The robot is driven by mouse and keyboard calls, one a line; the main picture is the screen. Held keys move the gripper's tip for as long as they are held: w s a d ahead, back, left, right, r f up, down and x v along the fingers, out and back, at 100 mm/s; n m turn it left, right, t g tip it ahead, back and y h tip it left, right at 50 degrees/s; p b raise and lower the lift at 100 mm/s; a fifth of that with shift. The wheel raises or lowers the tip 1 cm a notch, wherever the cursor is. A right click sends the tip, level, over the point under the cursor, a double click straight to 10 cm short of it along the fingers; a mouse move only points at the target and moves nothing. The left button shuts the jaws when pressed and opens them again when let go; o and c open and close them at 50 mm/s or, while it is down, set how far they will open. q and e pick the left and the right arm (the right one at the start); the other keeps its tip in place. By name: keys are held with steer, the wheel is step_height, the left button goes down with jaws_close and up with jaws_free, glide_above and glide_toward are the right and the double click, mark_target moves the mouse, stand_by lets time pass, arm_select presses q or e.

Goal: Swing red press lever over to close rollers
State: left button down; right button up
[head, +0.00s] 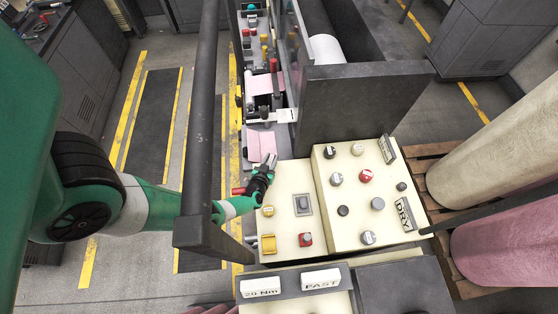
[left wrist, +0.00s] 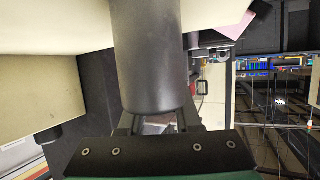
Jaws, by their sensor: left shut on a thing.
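My left gripper (head: 266,166), green and black with grey fingers, reaches over the left edge of the cream control panel. It is shut, apparently on the red lever. A short red bar (head: 238,191), which looks like the lever's handle, sticks out left beside the gripper body; the rest is hidden. In the left wrist view, a large dark cylinder (left wrist: 150,55) fills the middle and covers most of the space between the fingers, so the grip itself is hidden there. The rollers are not clearly seen; pink felt (head: 262,145) lies just beyond the gripper. My right gripper is not in view.
The cream panel (head: 284,219) carries knobs and buttons, with a second panel (head: 345,225) to its right. A dark rail (head: 206,110) runs left of the gripper. Large felt rolls (head: 478,155) lie at the right. Open floor lies left of the rail.

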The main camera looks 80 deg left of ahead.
arm_select(q)
steer(key=shift+f, duration=0.1)
steer(key=c, duration=0.6)
jaws_free()
steer(key=shift+s+d+r+p, duration=0.1)
steer(key=shift+d+r+p, duration=0.1)
steer(key=shift+r+p, duration=0.1)
steer(key=p+v, duration=0.5)
steer(key=v, duration=0.5)
steer(key=shift+p, duration=0.35)
steer(key=shift+s+d+r, duration=0.1)
steer(key=shift+s+d, duration=0.15)
steer(key=shift+d, duration=0.2)
